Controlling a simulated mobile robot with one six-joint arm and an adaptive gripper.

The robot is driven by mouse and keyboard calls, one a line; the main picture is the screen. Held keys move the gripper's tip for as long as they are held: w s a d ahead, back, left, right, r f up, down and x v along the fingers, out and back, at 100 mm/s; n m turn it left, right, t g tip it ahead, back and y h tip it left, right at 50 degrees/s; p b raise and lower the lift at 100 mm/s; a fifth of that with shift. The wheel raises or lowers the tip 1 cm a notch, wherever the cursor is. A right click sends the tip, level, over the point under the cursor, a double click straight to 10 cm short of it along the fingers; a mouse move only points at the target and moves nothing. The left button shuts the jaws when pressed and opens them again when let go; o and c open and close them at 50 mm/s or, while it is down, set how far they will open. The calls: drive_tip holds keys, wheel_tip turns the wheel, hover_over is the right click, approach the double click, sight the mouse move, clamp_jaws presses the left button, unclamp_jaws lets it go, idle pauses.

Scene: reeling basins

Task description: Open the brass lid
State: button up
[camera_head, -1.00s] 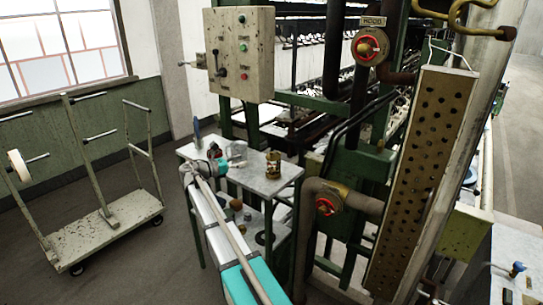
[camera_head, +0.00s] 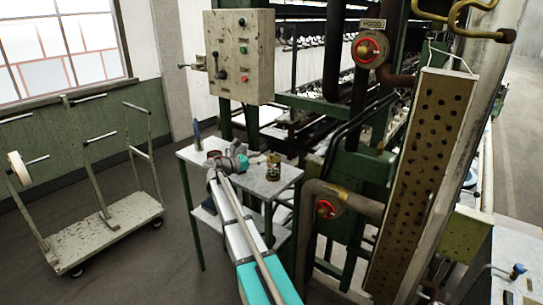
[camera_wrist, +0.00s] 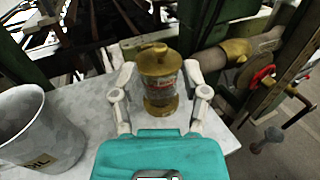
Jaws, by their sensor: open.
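A small oiler jar with a brass lid stands upright on the pale tabletop. The brass lid (camera_wrist: 152,58) has a raised cap and sits on the jar's top; it looks closed. Below it is a glass body with a red-lettered label, above a brass base. In the head view the jar (camera_head: 273,167) is just right of my gripper (camera_head: 243,162). In the wrist view my gripper (camera_wrist: 160,78) is open and empty, its pale fingers appearing on either side of the jar. I cannot tell whether the fingertips reach the jar.
A grey can marked OIL (camera_wrist: 38,125) stands left of my gripper. The table (camera_head: 283,181) is small, with a blue upright item (camera_head: 197,134) at its back left. A brass-fitted pipe with a red handwheel (camera_head: 326,208) is close on the right. A cart (camera_head: 100,238) stands left.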

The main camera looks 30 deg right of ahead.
sight(271, 155)
drive_tip(key=shift+s+d, duration=0.1)
drive_tip(key=shift+d, duration=2.7)
clamp_jaws()
